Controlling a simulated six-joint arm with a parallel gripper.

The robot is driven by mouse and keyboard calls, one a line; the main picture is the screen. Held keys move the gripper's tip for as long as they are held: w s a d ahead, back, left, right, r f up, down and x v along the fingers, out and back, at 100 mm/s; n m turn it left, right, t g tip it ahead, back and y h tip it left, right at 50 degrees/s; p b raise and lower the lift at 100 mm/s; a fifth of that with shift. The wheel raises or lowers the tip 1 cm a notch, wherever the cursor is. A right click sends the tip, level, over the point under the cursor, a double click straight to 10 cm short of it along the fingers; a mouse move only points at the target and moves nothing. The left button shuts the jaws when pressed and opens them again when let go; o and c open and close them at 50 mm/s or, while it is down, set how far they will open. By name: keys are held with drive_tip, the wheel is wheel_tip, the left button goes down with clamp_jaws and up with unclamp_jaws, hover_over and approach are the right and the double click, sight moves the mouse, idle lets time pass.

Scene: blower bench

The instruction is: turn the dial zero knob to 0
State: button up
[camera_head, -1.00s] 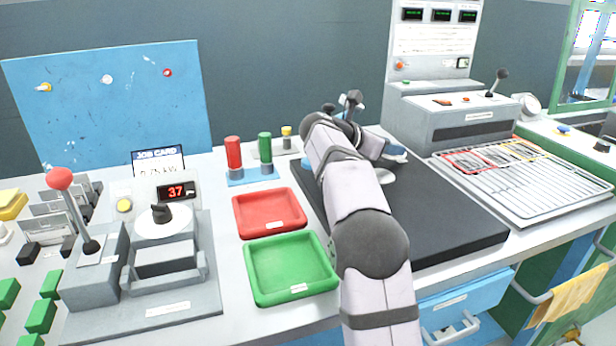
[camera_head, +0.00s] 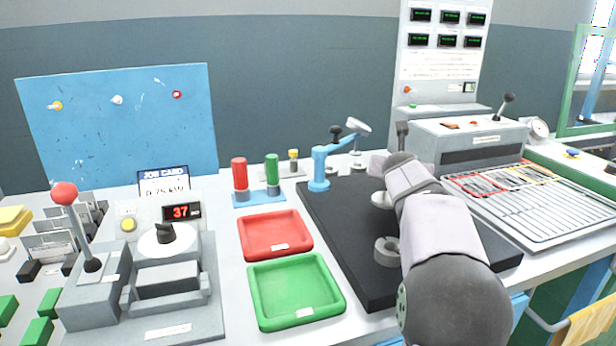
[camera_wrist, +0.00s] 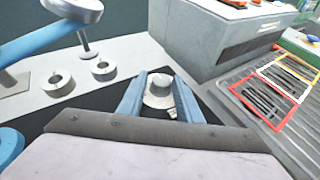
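A black knob (camera_head: 165,233) sits on a round white dial plate on the grey fixture at the left in the head view. A red display (camera_head: 181,212) behind it reads 37. I cannot tell for sure whether this is the dial zero knob. My gripper (camera_wrist: 159,84) shows in the wrist view with its two blue fingers apart. A round pale metal piece with a raised centre (camera_wrist: 158,101) appears between the fingers. Contact cannot be told. In the head view my arm hides the gripper, over the black plate (camera_head: 345,235), well right of the knob.
A blue clamp arm (camera_head: 320,165) stands at the plate's back left. A metal ring (camera_head: 387,250) lies beside my arm. Red (camera_head: 275,234) and green (camera_head: 296,290) trays lie left of the plate. A grey machine (camera_head: 465,147) and wire rack (camera_head: 530,205) stand right.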

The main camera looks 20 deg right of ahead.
drive_tip(key=shift+w+d+r+n+t+y+p, duration=0.15)
drive_tip(key=shift+n+y+p, duration=0.25)
drive_tip(key=shift+p, duration=2.2)
drive_tip(key=shift+s+d+r+n+t+y+p, duration=0.1)
drive_tip(key=shift+n+t+y+p, duration=0.25)
drive_tip(key=shift+p, duration=2.2)
drive_tip(key=n+y+p, duration=0.1)
drive_tip(key=p, duration=0.8)
drive_tip(key=shift+s+d+r, duration=0.15)
drive_tip(key=shift+s+d, duration=0.05)
drive_tip(key=n+y+p, duration=0.1)
drive_tip(key=p, duration=0.4)
drive_tip(key=shift+s+a+t+p, duration=0.1)
drive_tip(key=shift+s+t+p, duration=0.05)
drive_tip(key=shift+t+p, duration=0.2)
